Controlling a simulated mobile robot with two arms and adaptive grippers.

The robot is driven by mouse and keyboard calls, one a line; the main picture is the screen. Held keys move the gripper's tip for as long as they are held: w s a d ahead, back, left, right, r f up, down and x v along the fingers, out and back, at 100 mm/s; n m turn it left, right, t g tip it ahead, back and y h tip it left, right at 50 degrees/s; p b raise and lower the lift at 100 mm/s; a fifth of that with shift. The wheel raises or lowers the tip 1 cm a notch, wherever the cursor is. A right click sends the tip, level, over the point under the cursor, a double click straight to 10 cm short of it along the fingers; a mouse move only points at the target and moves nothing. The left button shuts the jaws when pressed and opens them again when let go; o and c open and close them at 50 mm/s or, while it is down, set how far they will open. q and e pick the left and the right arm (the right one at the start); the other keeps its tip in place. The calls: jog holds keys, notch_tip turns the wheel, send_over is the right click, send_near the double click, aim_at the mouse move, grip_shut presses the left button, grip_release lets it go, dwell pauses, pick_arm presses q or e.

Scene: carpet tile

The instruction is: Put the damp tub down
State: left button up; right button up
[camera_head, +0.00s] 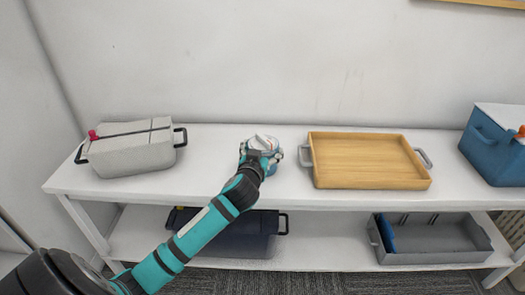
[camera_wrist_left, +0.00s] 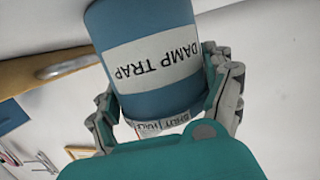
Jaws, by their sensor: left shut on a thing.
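The damp tub is a blue cylinder with a white label reading "DAMP TRAP"; its body (camera_wrist_left: 150,90) fills the top of the left wrist view. In the head view its white top (camera_head: 263,141) shows at the middle of the white shelf unit's top (camera_head: 225,150), left of the wooden tray. My left gripper (camera_head: 262,157) is shut around the tub; its fingers (camera_wrist_left: 168,112) grip both sides in the wrist view. The arm hides much of the tub in the head view. I cannot tell whether its base touches the shelf. My right gripper is not in view.
A wooden tray (camera_head: 368,160) with grey handles sits just right of the tub. A pale lidded box (camera_head: 130,155) stands far left, a blue box (camera_head: 490,150) far right. The lower shelf holds a dark bin (camera_head: 262,235) and a grey crate (camera_head: 440,254). Free room lies left of the tub.

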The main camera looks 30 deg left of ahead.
pick_arm(q)
jog(key=o, duration=1.2)
jog(key=shift+r, duration=0.15)
jog(key=p+v, duration=0.1)
jog(key=v, duration=1.1)
jog(key=shift+p, duration=0.3)
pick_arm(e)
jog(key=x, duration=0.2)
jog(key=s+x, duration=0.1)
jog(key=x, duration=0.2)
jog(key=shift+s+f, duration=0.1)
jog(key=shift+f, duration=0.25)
